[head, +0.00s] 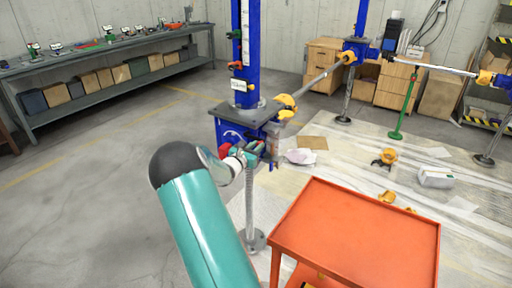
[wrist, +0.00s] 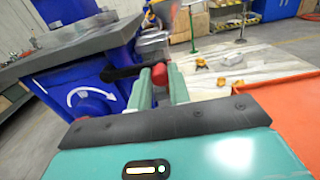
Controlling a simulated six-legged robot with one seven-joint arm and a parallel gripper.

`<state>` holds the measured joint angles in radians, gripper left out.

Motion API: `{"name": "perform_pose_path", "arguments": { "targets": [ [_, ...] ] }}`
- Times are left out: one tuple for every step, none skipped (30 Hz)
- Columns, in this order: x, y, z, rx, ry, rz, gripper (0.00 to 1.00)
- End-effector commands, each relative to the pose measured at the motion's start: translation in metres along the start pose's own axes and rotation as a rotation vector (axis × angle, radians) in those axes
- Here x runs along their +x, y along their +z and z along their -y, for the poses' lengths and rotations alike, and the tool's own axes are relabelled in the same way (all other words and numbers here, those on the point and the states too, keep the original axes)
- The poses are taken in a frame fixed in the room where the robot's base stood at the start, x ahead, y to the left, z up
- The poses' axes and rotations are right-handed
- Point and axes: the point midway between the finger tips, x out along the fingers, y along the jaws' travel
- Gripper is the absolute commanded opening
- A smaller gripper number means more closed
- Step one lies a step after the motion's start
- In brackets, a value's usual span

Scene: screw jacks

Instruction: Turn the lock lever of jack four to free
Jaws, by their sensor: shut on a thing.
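A blue jack housing (head: 229,128) with a grey top plate stands ahead of my arm, a tall blue column rising from it. A white label (head: 239,86) on the column is too small to read. In the wrist view, the housing (wrist: 85,100) carries a white curved arrow. A dark lever (wrist: 122,73) runs from the housing to a red knob (wrist: 159,74). My gripper (wrist: 160,80) is shut on this knob, one teal finger on each side. In the head view, my gripper (head: 254,150) is at the housing's right side, and the knob cannot be made out between its fingers.
An orange cart (head: 355,235) stands close on the right. A grey screw leg (head: 250,205) stands below the housing. Plastic sheeting with yellow parts (head: 387,157) covers the floor behind the cart. A workbench (head: 110,60) lines the left wall; the floor before it is clear.

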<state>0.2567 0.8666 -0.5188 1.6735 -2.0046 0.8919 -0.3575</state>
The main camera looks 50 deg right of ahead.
Motion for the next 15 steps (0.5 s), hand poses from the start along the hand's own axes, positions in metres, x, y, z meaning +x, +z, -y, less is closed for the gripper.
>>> {"name": "perform_pose_path", "arguments": {
  "targets": [
    [0.000,-0.002,0.000,0.010,0.000,0.000,0.00],
    [0.000,-0.002,0.000,0.018,0.000,0.000,0.00],
    [0.000,-0.004,0.000,0.031,0.000,-0.001,0.00],
    [0.000,-0.005,0.000,0.042,0.000,-0.001,0.00],
    [0.000,-0.006,0.000,0.055,0.000,-0.001,0.00],
    [0.000,-0.008,0.000,0.075,0.000,-0.001,0.00],
    [0.000,-0.009,0.000,0.091,0.000,-0.001,0.00],
    [0.000,-0.011,0.000,0.110,0.000,-0.001,0.00],
    [0.000,-0.013,0.000,0.137,0.000,-0.001,0.00],
    [0.000,-0.015,-0.001,0.158,0.000,-0.001,0.00],
    [0.000,-0.017,-0.001,0.180,0.000,-0.001,0.00],
    [-0.001,-0.020,-0.001,0.213,0.000,-0.002,0.00],
    [-0.001,-0.022,-0.002,0.237,0.000,-0.002,0.00],
    [-0.001,-0.025,-0.002,0.264,-0.001,-0.002,0.00],
    [-0.001,-0.028,-0.003,0.301,-0.001,-0.002,0.00]
  ]
}}
